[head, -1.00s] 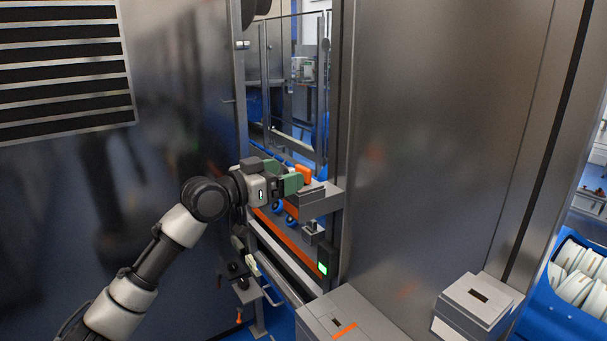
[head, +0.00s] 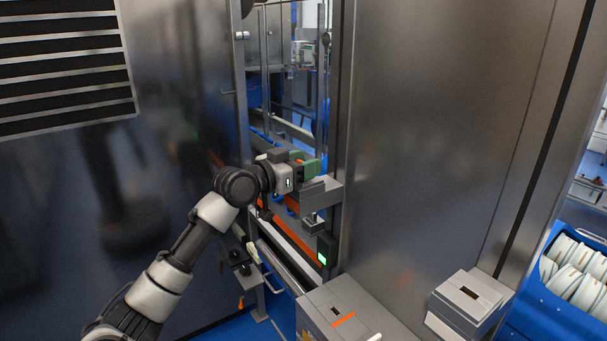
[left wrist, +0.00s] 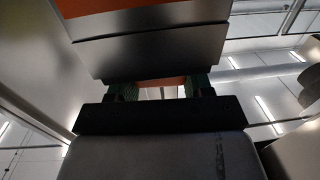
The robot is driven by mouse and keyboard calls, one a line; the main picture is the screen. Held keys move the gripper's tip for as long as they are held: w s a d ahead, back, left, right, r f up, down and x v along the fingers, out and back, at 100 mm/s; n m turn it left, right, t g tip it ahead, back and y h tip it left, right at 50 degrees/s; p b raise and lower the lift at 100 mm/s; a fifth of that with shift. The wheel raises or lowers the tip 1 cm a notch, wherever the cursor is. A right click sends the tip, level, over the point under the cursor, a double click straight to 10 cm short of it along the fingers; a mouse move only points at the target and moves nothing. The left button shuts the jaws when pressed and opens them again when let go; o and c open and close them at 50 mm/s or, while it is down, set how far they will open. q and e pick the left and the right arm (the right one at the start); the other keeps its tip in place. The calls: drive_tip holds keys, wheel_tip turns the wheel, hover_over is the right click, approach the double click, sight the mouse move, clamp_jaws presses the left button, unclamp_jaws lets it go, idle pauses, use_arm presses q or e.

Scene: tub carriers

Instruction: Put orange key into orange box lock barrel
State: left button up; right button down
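My left gripper (head: 308,166), with green fingers, is at the doorway beside a grey metal block (head: 322,192) fixed to the door post. In the left wrist view, orange shows across the gap between the green fingers (left wrist: 160,90); I take it for the orange key (left wrist: 160,82), held between them. The grey block (left wrist: 150,50) covers most of the view beyond the fingers, and a larger orange surface (left wrist: 85,7) shows above it. In the head view the key is hidden by the gripper. I cannot make out the lock barrel or whether the key touches it. My right gripper is not in view.
A grey box with a slot and orange stripe (head: 344,319) stands at the bottom centre. Another slotted grey box (head: 468,298) is to its right. A green-lit panel (head: 322,258) is on the post. A blue tub with white discs (head: 570,270) is at the right.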

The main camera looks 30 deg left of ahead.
use_arm(q)
drive_tip(key=shift+c, duration=1.3)
drive_tip(key=shift+r, duration=0.15)
drive_tip(key=shift+r, duration=0.3)
wheel_tip(320, 180, up, 3)
drive_tip(key=shift+r+b, duration=0.2)
drive_tip(key=shift+b, duration=0.45)
drive_tip(key=s+d+r+b, duration=0.2)
drive_tip(key=s+d+r, duration=0.4)
drive_tip(key=d, duration=0.3)
drive_tip(key=d+f+b, duration=0.1)
drive_tip(key=f, duration=1.4)
drive_tip(key=d+f+m+h+b, duration=0.1)
drive_tip(key=d+f, duration=0.1)
drive_tip(key=f, duration=1.4)
drive_tip(key=shift+w+d+g, duration=0.3)
drive_tip(key=shift+w, duration=0.1)
